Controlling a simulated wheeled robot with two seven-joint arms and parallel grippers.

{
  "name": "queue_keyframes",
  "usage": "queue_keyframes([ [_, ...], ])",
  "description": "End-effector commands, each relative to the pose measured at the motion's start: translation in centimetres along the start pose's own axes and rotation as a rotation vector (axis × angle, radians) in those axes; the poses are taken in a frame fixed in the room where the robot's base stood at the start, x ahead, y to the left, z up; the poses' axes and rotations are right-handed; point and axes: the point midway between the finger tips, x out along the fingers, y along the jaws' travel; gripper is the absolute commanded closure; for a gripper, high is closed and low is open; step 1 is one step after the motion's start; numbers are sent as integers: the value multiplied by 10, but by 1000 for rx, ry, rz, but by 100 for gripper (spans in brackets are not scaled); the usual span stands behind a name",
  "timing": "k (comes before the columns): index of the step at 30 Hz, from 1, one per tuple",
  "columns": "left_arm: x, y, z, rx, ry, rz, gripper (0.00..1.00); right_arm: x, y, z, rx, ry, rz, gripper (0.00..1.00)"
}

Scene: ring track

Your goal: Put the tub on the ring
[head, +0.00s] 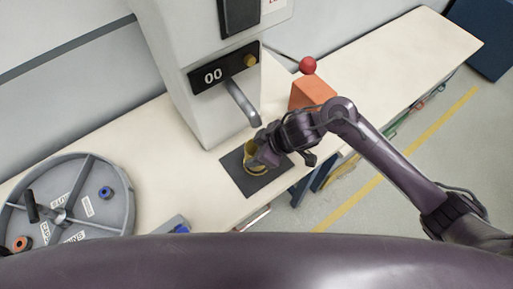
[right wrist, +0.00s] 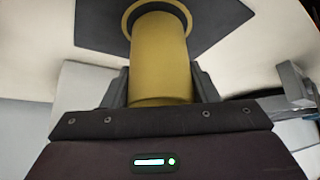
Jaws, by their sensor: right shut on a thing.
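The yellow tub (head: 249,155) is at the dark square mat (head: 238,178) below the machine's spout. My right gripper (head: 262,152) reaches in from the right and is shut on it. In the right wrist view the tub (right wrist: 158,50) stands between the two fingers (right wrist: 158,85), with a wider rim at its far end against the dark mat. Whether it rests on the mat or hangs just above it I cannot tell. A grey round tray with spokes and a raised rim (head: 128,190) lies at the left; I cannot tell whether it is the ring.
The white machine (head: 180,80) with a "00" display and metal spout (head: 242,102) stands behind the tub. An orange block (head: 312,92) and a red ball (head: 308,65) are right of it. The tray holds a blue ring-shaped piece (head: 105,193) and an orange one (head: 22,243). The far-right counter is clear.

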Motion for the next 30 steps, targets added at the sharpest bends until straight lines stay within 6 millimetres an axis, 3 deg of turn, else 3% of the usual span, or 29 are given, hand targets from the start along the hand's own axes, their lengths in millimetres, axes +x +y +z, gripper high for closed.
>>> queue_keyframes([
  [10,2,-1,1,0,-1,-1,64,3,0,2,0,2,1,70],
  [11,2,-1,1,0,-2,-1,64,3,0,2,0,1,1,45],
  [16,1,-1,1,0,-2,-1,64,2,0,2,0,2,1,25],
  [25,0,1,0,-1,-1,1,64,0,1,0,-1,3,2,25],
  [30,-2,2,0,-2,-1,2,64,-20,2,-2,-3,5,4,25],
])
